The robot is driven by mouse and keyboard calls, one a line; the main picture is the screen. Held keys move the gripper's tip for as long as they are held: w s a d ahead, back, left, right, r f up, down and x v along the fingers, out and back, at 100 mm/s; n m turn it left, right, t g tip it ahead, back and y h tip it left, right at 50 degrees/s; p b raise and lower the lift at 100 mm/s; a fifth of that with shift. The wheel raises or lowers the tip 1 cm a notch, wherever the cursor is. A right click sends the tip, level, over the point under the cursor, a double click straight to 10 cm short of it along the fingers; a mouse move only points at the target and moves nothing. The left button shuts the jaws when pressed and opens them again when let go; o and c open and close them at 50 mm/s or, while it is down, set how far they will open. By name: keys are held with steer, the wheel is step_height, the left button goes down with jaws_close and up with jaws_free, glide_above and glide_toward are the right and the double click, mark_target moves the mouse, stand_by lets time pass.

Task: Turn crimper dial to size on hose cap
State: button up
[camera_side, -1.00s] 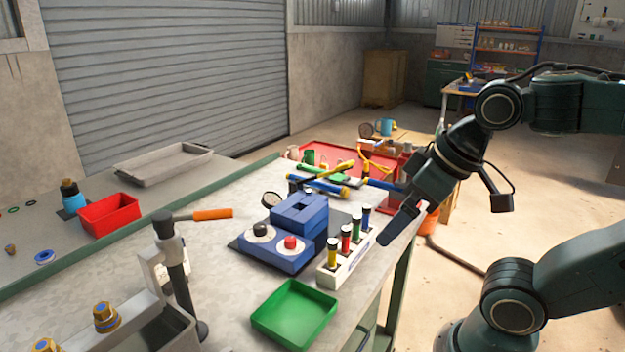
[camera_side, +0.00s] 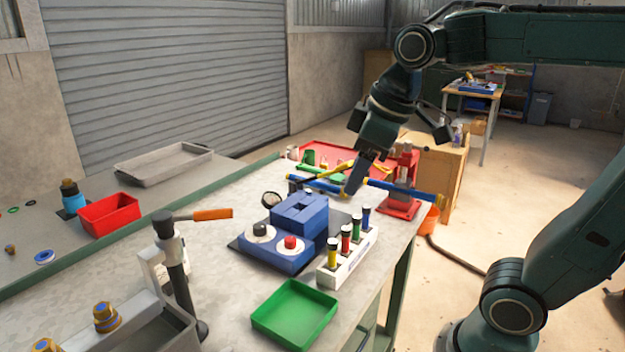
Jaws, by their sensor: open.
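The blue crimper (camera_side: 300,215) sits on a dark mat on the bench. Its black dial (camera_side: 260,230) stands on a white disc at the front left, beside a red button (camera_side: 290,242). The size marks are too small to read. Blue hose-like rods with yellow ends (camera_side: 322,185) lie behind the crimper, and another (camera_side: 405,189) reaches right over a red stand. I cannot tell which end is the hose cap. My gripper (camera_side: 352,191) is open and points down by these rods, behind and right of the crimper. It seems empty; its fingers overlap in this view.
A white rack (camera_side: 340,268) with several coloured cylinders stands right of the crimper. A green tray (camera_side: 293,312) is in front. A lever post with an orange handle (camera_side: 212,214) rises at left. A red tray (camera_side: 110,215) sits further left. Bare bench lies between the lever and crimper.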

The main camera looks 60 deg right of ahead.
steer(key=w+d+r+n+g, duration=0.1)
steer(key=w+d+n, duration=0.15)
steer(key=w, duration=0.75)
steer(key=n+g, duration=0.4)
steer(key=n, duration=0.6)
glide_above(259, 225)
step_height(259, 225, down, 13)
steer(key=shift+w+d, duration=0.15)
steer(key=shift+w, duration=0.1)
steer(key=f, duration=1.3)
steer(key=shift+s+f, duration=0.25)
steer(key=shift+f, duration=0.1)
steer(key=c, duration=1)
steer(key=shift+o, duration=0.2)
